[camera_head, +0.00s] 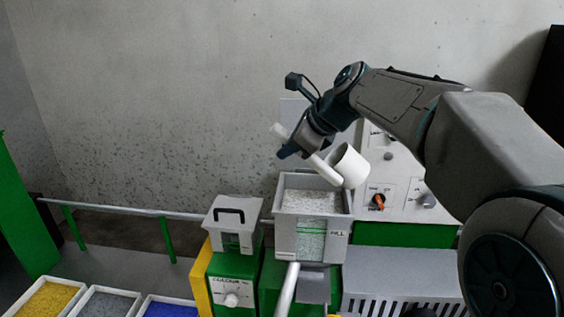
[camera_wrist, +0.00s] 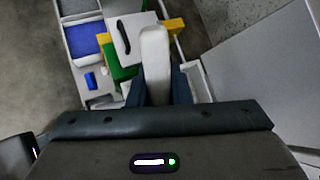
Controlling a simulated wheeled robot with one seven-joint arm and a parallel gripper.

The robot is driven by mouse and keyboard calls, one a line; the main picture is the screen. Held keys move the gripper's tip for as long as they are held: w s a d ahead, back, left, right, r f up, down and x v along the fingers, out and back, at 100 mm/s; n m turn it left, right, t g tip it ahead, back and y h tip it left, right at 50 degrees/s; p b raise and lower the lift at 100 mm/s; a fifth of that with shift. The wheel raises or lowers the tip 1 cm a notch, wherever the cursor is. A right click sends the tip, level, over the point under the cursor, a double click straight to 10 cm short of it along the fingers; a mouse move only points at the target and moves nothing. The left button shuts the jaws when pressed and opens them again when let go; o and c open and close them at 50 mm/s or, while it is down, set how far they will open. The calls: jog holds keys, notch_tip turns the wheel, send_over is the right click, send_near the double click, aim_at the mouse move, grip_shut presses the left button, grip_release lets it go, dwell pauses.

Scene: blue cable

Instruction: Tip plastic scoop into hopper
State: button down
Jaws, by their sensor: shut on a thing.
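The white plastic scoop (camera_head: 349,166) is tilted in the head view, with its cup over the right rear part of the hopper. My gripper (camera_head: 303,150) is shut on its handle, above and slightly left of the hopper's middle. The hopper (camera_head: 297,245) is an open-topped grey box with a clear front window; pale granules show inside. In the wrist view, the handle (camera_wrist: 155,50) stands out between the fingers of my gripper (camera_wrist: 157,88), and the cup is out of sight. I cannot tell whether the cup holds anything.
A grey lidded box (camera_head: 233,215) with a black handle stands left of the hopper on a green unit with a knob. A control panel (camera_head: 395,190) stands close on the right. Trays of yellow (camera_head: 45,300), grey and blue material lie at lower left.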

jog(key=d+r+m+t+y+b, duration=0.1)
jog(key=d+r+y+b, duration=0.2)
jog(key=b, duration=0.3)
jog(key=shift+d+r+y, duration=0.25)
jog(key=shift+d+y, duration=0.05)
jog(key=shift+y, duration=0.4)
jog(key=d+y+b, duration=0.1)
jog(key=d+r+m+y, duration=0.1)
jog(key=d+y+b, duration=0.1)
jog(key=shift+s+r+m+t+b, duration=0.1)
jog(key=shift+r+m+t+b, duration=0.2)
jog(key=shift+t+b, duration=0.1)
jog(key=shift+d+r+m+t+y+b, duration=0.3)
jog(key=shift+d+r+t+y+b, duration=0.15)
jog(key=shift+d+y, duration=0.25)
notch_tip(320, 180, up, 6)
jog(key=p, duration=0.5)
jog(key=shift+a+f+p, duration=0.1)
jog(key=shift+f+p, duration=0.1)
jog(key=shift+p, duration=0.1)
jog(key=shift+f, duration=0.1)
